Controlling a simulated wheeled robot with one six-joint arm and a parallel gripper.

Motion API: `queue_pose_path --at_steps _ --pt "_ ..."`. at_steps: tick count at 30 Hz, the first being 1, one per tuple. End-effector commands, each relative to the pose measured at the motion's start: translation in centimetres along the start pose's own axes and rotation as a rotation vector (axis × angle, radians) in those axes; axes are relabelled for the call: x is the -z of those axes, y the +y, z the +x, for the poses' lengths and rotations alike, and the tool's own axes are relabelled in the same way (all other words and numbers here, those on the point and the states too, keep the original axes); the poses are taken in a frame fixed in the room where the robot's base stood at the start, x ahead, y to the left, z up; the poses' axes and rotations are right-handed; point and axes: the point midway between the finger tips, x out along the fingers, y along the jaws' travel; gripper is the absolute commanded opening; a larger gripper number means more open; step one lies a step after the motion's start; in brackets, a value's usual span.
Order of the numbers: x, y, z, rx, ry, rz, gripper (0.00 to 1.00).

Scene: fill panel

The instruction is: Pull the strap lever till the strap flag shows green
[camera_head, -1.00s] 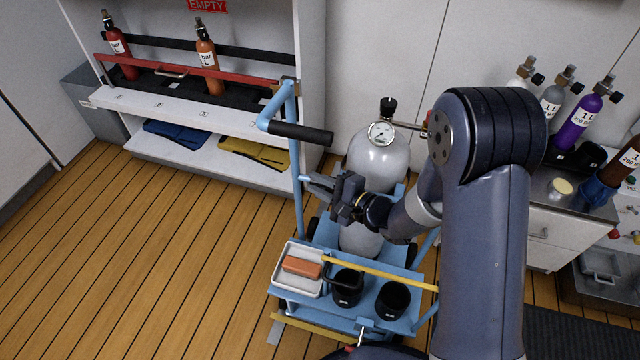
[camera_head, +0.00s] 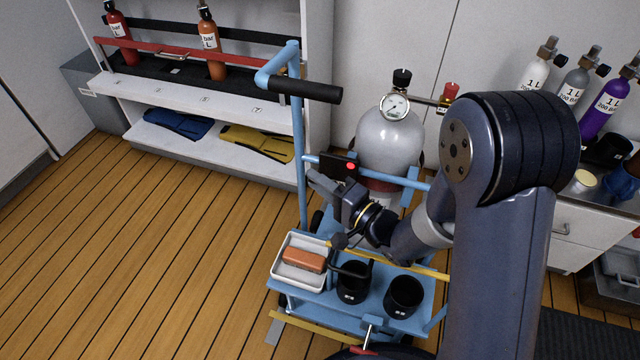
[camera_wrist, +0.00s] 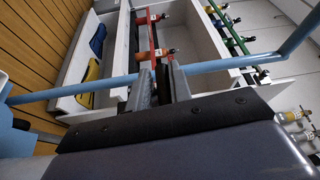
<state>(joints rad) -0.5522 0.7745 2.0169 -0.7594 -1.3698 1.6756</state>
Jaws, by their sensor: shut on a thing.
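The strap flag shows red (camera_head: 351,166) on a small dark box at the blue cart's upper cross rail (camera_head: 400,179). The strap runs in front of a large grey cylinder (camera_head: 388,143) standing on the cart. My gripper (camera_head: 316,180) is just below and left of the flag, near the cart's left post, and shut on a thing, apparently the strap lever. The lever itself is hidden by my fingers in the head view.
The cart's tall handle (camera_head: 305,90) rises close left of my gripper. A white tray with an orange block (camera_head: 303,259) and two black cups (camera_head: 404,296) sit below. A bottle shelf (camera_head: 190,103) stands behind left. The wooden floor at left is clear.

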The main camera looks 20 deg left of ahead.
Motion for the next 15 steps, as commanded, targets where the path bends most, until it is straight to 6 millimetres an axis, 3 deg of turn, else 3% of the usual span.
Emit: queue_pose_path --at_steps 12,13,15 --pt "0.21 0.14 -0.12 -0.001 0.009 -0.008 0.00" --pt "0.21 0.14 -0.12 -0.001 0.009 -0.008 0.21" --pt "0.19 0.15 -0.11 -0.001 0.008 -0.007 0.26"
